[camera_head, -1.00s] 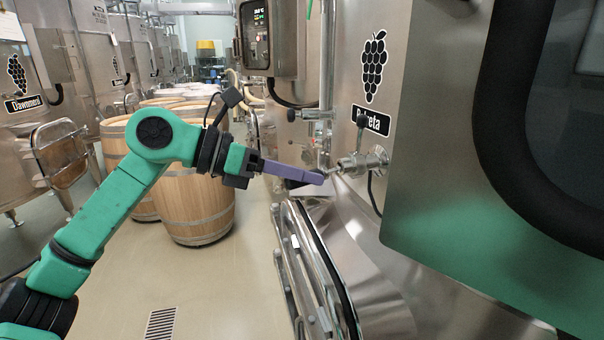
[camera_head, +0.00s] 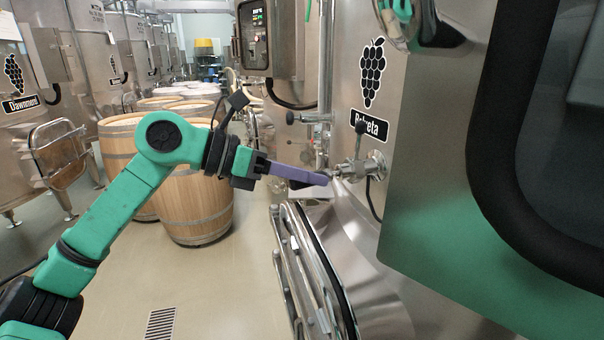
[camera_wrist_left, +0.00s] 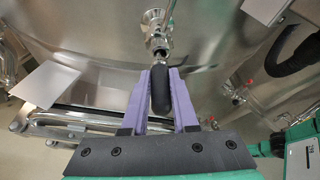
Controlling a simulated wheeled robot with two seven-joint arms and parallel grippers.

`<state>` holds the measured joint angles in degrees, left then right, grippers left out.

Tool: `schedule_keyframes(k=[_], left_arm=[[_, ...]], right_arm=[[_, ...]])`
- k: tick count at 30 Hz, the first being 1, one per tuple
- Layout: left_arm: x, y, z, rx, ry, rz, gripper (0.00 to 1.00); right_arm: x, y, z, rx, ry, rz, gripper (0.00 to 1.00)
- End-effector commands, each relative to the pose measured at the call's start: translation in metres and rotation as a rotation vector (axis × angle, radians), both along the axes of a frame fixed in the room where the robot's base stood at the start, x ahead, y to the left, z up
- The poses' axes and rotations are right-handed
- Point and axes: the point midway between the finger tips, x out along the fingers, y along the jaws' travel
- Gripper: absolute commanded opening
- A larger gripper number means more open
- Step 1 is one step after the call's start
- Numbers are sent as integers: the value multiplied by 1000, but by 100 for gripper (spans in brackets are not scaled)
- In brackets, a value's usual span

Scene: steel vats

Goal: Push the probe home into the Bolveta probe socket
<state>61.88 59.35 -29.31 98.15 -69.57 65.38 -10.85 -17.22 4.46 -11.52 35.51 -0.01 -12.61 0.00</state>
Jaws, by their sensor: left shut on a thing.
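My left gripper (camera_head: 322,180), with long purple fingers, is shut on the probe at the vat labelled Bolveta. In the left wrist view the probe (camera_wrist_left: 160,90) is a dark, rounded handle between the fingers (camera_wrist_left: 158,98). A thin metal part runs from its front to the steel socket fitting (camera_wrist_left: 156,38), in line with it. The socket (camera_head: 352,168) stands out from the vat wall below the label (camera_head: 370,124). How deep the probe sits in it cannot be told. In the head view the fingers hide most of the probe. My right gripper is not recognisable.
A steel manway door (camera_head: 310,265) juts out below the gripper. Wooden barrels (camera_head: 198,205) stand behind my left arm. A large steel panel (camera_head: 440,190) fills the right. The floor at lower left is clear.

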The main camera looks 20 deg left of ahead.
Motion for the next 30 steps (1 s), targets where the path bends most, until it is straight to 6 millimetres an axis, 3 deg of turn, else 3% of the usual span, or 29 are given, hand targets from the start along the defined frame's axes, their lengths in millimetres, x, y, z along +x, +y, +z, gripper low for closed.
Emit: schedule_keyframes(k=[14, 15, 17, 18, 26, 30], left_arm=[[7, -10, 4, -7, -7, 0, 0], [7, -10, 4, -6, -6, 0, 35], [7, -10, 3, -5, -5, -1, 58], [7, -10, 2, -4, -5, 0, 62], [7, -9, 1, -1, -2, -1, 62], [3, 0, 2, -1, -3, 2, 62]], right_arm=[[0, -2, 11, -2, 0, 0, 50], [0, -2, 10, -3, -1, 0, 50], [0, -2, 10, -3, -1, 0, 50], [0, -2, 9, -3, -1, 0, 50], [1, -3, 9, -4, -1, 0, 50], [1, -3, 2, -4, -1, 0, 50]])
